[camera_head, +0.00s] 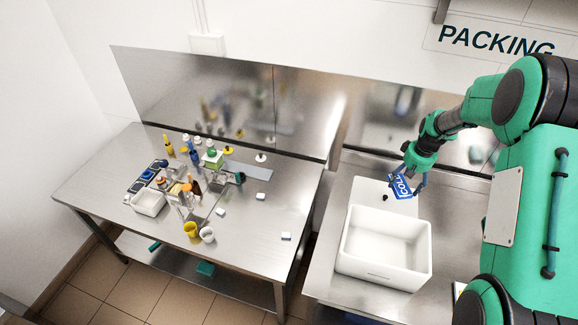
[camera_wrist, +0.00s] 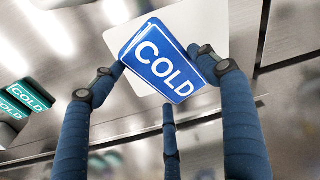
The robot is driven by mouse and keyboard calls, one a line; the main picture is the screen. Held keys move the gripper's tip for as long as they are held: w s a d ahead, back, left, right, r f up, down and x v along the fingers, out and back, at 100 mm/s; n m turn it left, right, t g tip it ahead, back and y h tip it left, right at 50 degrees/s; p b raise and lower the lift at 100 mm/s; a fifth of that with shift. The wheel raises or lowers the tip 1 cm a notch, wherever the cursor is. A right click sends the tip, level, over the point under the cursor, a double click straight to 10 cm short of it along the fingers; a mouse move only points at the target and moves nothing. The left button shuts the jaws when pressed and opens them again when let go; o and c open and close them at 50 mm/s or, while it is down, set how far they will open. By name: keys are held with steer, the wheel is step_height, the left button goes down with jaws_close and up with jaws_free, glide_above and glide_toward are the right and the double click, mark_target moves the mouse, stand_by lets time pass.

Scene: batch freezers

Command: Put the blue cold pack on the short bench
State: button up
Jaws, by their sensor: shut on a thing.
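The blue cold pack (camera_head: 401,187), a flat pack with white COLD lettering, is in my gripper (camera_head: 414,180) in the head view. It is tilted and appears raised over the right bench, near a white board (camera_head: 372,187). In the wrist view the pack (camera_wrist: 165,62) sits between my blue fingers (camera_wrist: 165,80), lettering toward the camera. My gripper is shut on it. The left steel bench (camera_head: 110,185) shows whole; the right steel bench (camera_head: 322,270) is partly hidden by my arm. I cannot tell for certain which is the short bench.
A white open bin (camera_head: 385,275) stands on the right bench, just in front of the pack. Bottles, cups and a small white tray (camera_head: 149,204) crowd the left bench's middle; its front left is clear. Green COLD packs (camera_wrist: 28,97) show in the wrist view. A gap separates the benches.

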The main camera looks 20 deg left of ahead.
steer(key=s+a+n+b, duration=0.15)
steer(key=s+a, duration=0.25)
steer(key=a, duration=0.5)
steer(key=s+a+n+b, duration=0.1)
steer(key=s+a+n, duration=0.3)
steer(key=a, duration=0.5)
steer(key=s+a+n+b, duration=0.1)
steer(key=s+a, duration=0.4)
steer(key=a, duration=0.4)
steer(key=s+a+n+g+b, duration=0.1)
steer(key=s+a+n+b, duration=0.15)
steer(key=s+a, duration=0.75)
steer(key=s+a+n+b, duration=0.2)
steer(key=s+a+n, duration=0.2)
steer(key=s+a, duration=0.65)
steer(key=shift+y, duration=0.4)
steer(key=f, duration=0.5)
steer(key=s+d+f, duration=0.1)
steer(key=f, duration=0.5)
steer(key=s+d+f, duration=0.1)
steer(key=f, duration=0.4)
steer(key=shift+d+f, duration=0.15)
steer(key=shift+f, duration=0.1)
steer(key=shift+s, duration=0.1)
glide_above(249, 231)
steer(key=shift+s+f, duration=0.1)
steer(key=shift+f, duration=0.6)
steer(key=shift+d, duration=0.1)
